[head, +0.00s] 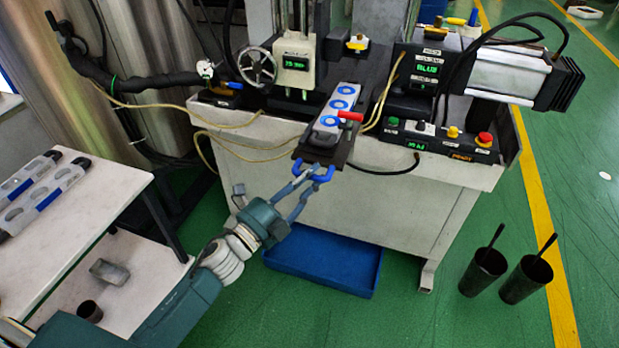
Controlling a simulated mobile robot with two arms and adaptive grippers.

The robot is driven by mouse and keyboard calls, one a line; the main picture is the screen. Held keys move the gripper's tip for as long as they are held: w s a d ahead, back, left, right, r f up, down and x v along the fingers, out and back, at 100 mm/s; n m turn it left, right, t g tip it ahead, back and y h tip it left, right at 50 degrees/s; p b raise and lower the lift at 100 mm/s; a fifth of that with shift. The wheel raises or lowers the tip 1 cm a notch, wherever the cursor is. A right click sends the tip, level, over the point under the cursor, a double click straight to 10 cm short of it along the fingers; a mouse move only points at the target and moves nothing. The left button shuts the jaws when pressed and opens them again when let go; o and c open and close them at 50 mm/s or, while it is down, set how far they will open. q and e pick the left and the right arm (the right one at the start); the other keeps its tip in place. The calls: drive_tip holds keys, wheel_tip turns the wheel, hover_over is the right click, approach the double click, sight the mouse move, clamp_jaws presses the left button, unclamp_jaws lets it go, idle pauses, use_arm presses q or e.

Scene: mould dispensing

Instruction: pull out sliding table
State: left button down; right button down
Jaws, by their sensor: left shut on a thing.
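The sliding table (325,150) is a dark plate that juts out over the front edge of the machine's bench. A grey mould (341,101) with blue rings lies on it, with a red handle (350,116) at its side. A blue handle (321,178) is at the table's front end. My left gripper (312,177) reaches up from the lower left and is shut on this blue handle. The fingertips partly cover the handle. My right gripper is not in view.
A control panel (438,141) with buttons is on the bench's right. A blue bin (325,262) lies on the floor below. A white side table (85,210) with moulds is at left. Two dark cups (482,272) stand on the right floor.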

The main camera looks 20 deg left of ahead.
use_arm(q)
drive_tip(key=c, duration=1.6)
unclamp_jaws()
drive_tip(key=shift+w, duration=0.1)
drive_tip(key=v, duration=1.2)
